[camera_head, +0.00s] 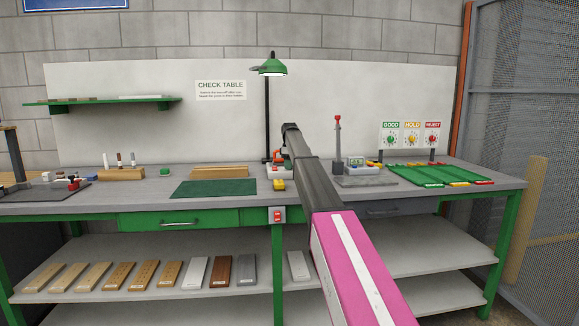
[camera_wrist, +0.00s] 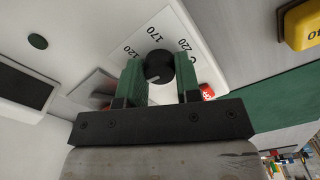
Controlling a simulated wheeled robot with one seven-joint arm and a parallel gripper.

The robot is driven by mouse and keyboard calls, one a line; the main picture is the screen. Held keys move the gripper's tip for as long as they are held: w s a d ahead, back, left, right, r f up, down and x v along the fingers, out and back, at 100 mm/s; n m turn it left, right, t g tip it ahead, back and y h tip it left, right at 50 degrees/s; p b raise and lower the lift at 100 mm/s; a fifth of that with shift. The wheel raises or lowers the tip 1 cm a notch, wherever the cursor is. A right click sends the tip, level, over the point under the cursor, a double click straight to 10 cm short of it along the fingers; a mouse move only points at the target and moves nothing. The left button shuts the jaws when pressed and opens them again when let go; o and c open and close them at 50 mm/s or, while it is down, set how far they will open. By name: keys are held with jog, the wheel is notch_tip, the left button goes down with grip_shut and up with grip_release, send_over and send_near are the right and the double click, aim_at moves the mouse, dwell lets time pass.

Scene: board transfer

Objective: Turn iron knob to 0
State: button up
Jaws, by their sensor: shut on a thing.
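The black iron knob (camera_wrist: 158,66) sits on a white dial face (camera_wrist: 205,72) in the wrist view. I can read 120, 170 and 220 around it; another mark near the right finger is partly covered. A pale pointer line on the knob points down and slightly left in the picture, away from these numbers. My gripper (camera_wrist: 160,80) has its green fingers on either side of the knob and is shut on it. In the head view, the small white iron station (camera_head: 281,171) stands on the bench by the lamp post, partly behind my arm; my gripper cannot be made out there.
A yellow block (camera_wrist: 302,25) lies near the dial and also shows in front of the station (camera_head: 279,184). A green mat (camera_head: 215,188) lies left of it. The lamp (camera_head: 271,67) stands behind. A grey stand with a red-topped post (camera_head: 338,145) is to the right.

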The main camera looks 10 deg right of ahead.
jog(key=shift+n, duration=0.7)
jog(key=o, duration=0.9)
jog(key=shift+r, duration=0.15)
notch_tip(320, 180, up, 11)
jog(key=shift+f, duration=0.2)
jog(key=shift+s, duration=0.1)
